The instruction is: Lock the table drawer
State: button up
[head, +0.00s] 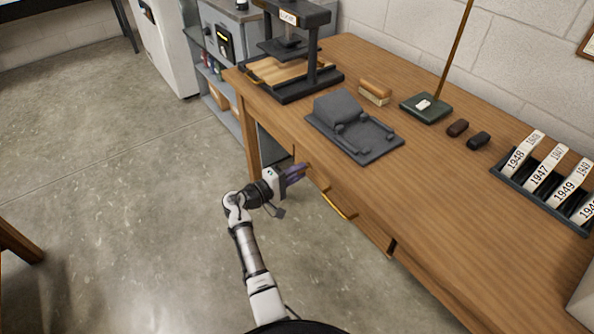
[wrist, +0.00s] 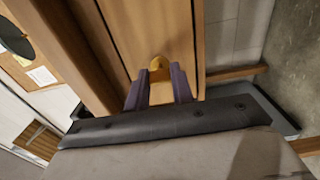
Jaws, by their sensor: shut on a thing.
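The wooden table's drawer front (head: 368,228) is in the head view, with a curved brass pull (head: 338,206) on it. My gripper (head: 297,172) is at the left end of this front, beside the table edge. In the wrist view its two purple fingers (wrist: 159,86) are shut on a small yellow key-like piece (wrist: 158,64), which stands against a wooden face (wrist: 152,30). The fingers hide part of this piece, so I cannot tell how far it sits in a lock or how it is turned. The drawer looks closed or nearly so.
The tabletop (head: 440,185) holds a grey cradle (head: 350,125), a press (head: 300,50), a brush (head: 375,90), a green-based stand (head: 427,107) and a rack of year cards (head: 550,185). A grey cabinet (head: 235,45) stands behind. The floor (head: 120,180) to the left is clear.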

dwell(0.4)
jog(key=o, duration=1)
jog(key=b+v, duration=0.1)
jog(key=v, duration=1.3)
jog(key=shift+b, duration=0.4)
